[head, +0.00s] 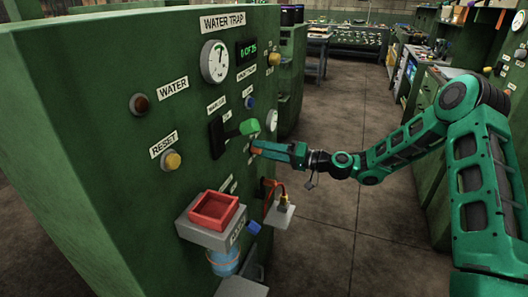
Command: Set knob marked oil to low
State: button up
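My gripper (257,147) is at the green cabinet's right-hand face, just below and right of a green lever handle (248,127) on a black plate. Its fingers are seen from the side, and I cannot tell whether they are open or shut, or whether they touch anything. I cannot read any label as oil. The small labels near the gripper are too small or too oblique to read, and the gripper may hide a knob. A small blue knob (249,102) sits above the lever, and a yellow knob (274,59) sits higher up at the right.
The green cabinet (90,130) also carries a red-brown light, a yellow reset button (173,160), a gauge (215,61) and a digital display. A red tray (213,211) on a grey shelf juts out below. The floor (330,110) on the right is clear.

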jog(key=c, duration=0.9)
jog(key=shift+o, duration=0.2)
jog(key=shift+d+f+n, duration=0.1)
jog(key=shift+n, duration=0.6)
jog(key=o, duration=1)
jog(key=shift+o, duration=0.2)
jog(key=v, duration=1)
jog(key=shift+d, duration=0.35)
jog(key=shift+s, duration=0.1)
